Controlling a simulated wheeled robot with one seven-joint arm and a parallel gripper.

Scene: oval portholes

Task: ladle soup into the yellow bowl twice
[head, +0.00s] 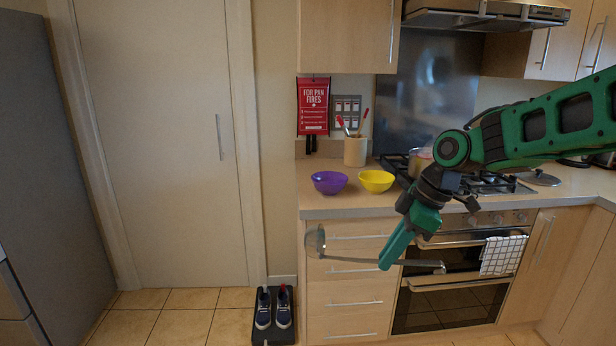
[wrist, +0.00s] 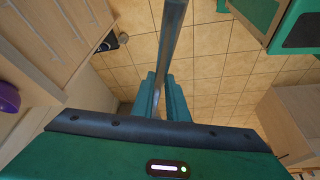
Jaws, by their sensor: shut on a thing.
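My gripper (head: 388,260) is shut on the ladle's handle, out in front of the drawers and below counter height. The grey metal ladle (head: 315,241) lies roughly level, its cup to the left and its handle end to the right of my fingers. In the wrist view the handle of the ladle (wrist: 173,35) runs between my green fingers (wrist: 163,98); the cup is out of that view. The yellow bowl (head: 376,181) stands upright on the counter, above and behind my gripper. A pot (head: 421,160) on the hob is mostly hidden by my arm. The soup is not visible.
A purple bowl (head: 329,183) stands left of the yellow one, near the counter's front edge. A utensil holder (head: 355,151) is behind them. A pan lid (head: 538,178) lies right of the hob. Shoes on a dark mat (head: 273,317) are on the floor.

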